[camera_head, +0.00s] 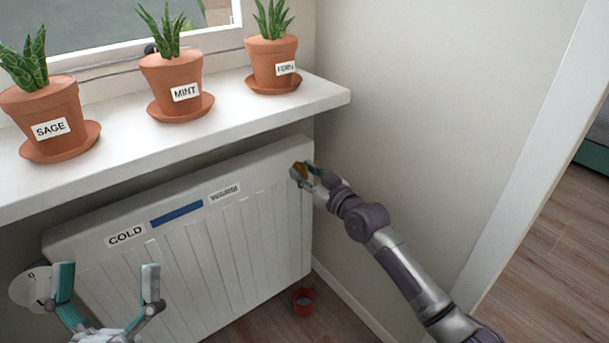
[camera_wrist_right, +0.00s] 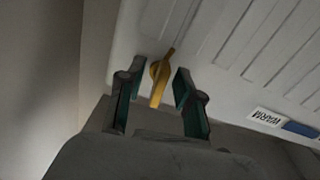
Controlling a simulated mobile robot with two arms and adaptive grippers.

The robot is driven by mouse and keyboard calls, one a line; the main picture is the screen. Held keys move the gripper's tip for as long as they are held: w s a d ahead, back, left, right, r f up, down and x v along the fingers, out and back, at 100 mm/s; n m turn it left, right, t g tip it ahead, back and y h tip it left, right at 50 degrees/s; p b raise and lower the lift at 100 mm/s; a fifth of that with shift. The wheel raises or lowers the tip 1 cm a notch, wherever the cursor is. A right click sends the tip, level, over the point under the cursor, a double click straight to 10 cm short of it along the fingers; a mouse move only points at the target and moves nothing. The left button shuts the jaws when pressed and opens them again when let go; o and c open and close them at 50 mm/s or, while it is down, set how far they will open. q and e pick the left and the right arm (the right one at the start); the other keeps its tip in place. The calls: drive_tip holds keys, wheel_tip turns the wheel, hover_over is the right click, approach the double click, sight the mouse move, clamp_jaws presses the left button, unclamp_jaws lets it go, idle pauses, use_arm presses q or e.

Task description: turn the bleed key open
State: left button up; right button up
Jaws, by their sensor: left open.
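The brass bleed key (camera_head: 299,169) is at the upper right end of the white radiator (camera_head: 262,235). In the right wrist view the key (camera_wrist_right: 159,80) lies between the two fingers of my right gripper (camera_wrist_right: 160,82). A narrow gap shows on each side of it, so this gripper looks open around the key. In the head view my right gripper (camera_head: 305,174) partly covers the key. My left gripper (camera_head: 107,272) is open and empty in front of the radiator's lower left, beside a white round dial (camera_head: 27,287) marked 0.
A red cup (camera_head: 304,301) stands on the floor below the radiator's right end. The sill (camera_head: 225,112) above bears potted plants labelled SAGE (camera_head: 50,110), MINT (camera_head: 172,80) and FERN (camera_head: 272,55). The radiator has COLD (camera_head: 126,235) and WARM (camera_head: 224,192) labels with a blue strip (camera_head: 177,214) between.

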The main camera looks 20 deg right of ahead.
use_arm(q)
drive_tip(key=shift+r, duration=0.1)
use_arm(e)
clamp_jaws()
drive_tip(key=shift+m+p, duration=0.5)
use_arm(q)
drive_tip(key=w+f+g, duration=0.2)
drive_tip(key=f, duration=0.1)
drive_tip(key=shift+w+d+y, duration=0.1)
drive_tip(key=shift+w+y, duration=0.1)
drive_tip(key=shift+y, duration=0.2)
use_arm(e)
unclamp_jaws()
drive_tip(key=v, duration=1.2)
drive_tip(key=shift+a, duration=0.1)
